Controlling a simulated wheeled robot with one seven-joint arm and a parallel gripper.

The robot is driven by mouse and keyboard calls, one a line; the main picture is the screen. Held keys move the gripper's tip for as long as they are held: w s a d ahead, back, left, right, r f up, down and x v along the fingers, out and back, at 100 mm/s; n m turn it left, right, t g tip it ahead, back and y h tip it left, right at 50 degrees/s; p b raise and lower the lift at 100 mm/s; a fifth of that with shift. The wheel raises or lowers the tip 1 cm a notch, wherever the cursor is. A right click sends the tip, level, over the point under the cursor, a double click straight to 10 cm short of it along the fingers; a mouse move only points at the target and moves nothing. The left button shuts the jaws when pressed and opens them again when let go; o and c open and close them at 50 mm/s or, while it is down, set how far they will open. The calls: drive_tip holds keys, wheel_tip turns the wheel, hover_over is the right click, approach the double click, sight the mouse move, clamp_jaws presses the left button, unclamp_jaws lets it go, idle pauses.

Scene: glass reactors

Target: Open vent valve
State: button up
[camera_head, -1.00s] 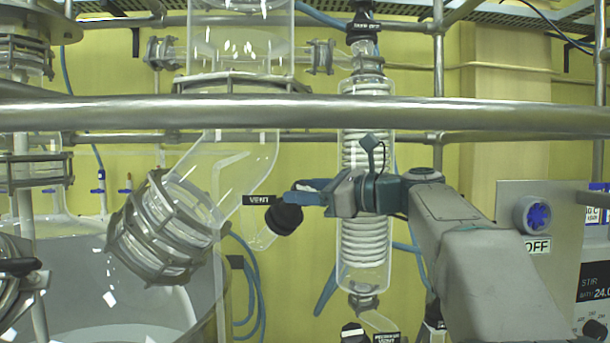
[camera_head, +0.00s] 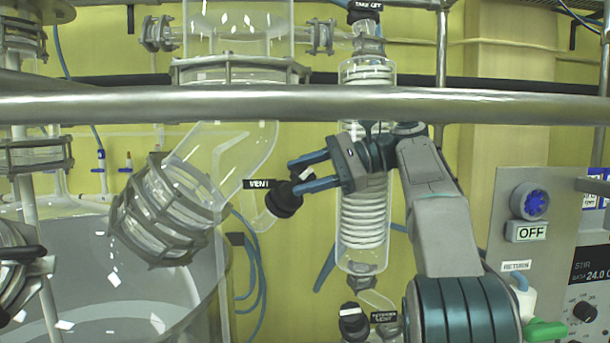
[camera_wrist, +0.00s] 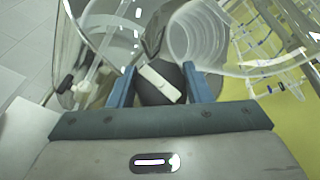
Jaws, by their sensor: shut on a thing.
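The vent valve is a black ribbed knob (camera_head: 284,198) on a short clear glass side arm, beside a black label reading VENT (camera_head: 257,184). My gripper (camera_head: 306,173) comes from the right, its blue fingers on either side of the knob. In the wrist view the black knob (camera_wrist: 154,92), with a pale bar across its face, sits between the two blue fingers of my gripper (camera_wrist: 160,90). My gripper is shut on the knob. The fingers partly hide the knob's edges.
A metal rail (camera_head: 300,105) crosses in front of the glassware. A coiled glass condenser (camera_head: 362,215) stands behind my gripper. A glass elbow with a metal clamp (camera_head: 170,210) is at left. A control panel with an OFF label (camera_head: 528,232) is at right.

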drive_tip(key=shift+n+g, duration=0.3)
drive_tip(key=shift+n, duration=0.1)
drive_tip(key=o, duration=1)
drive_tip(key=shift+m, duration=0.5)
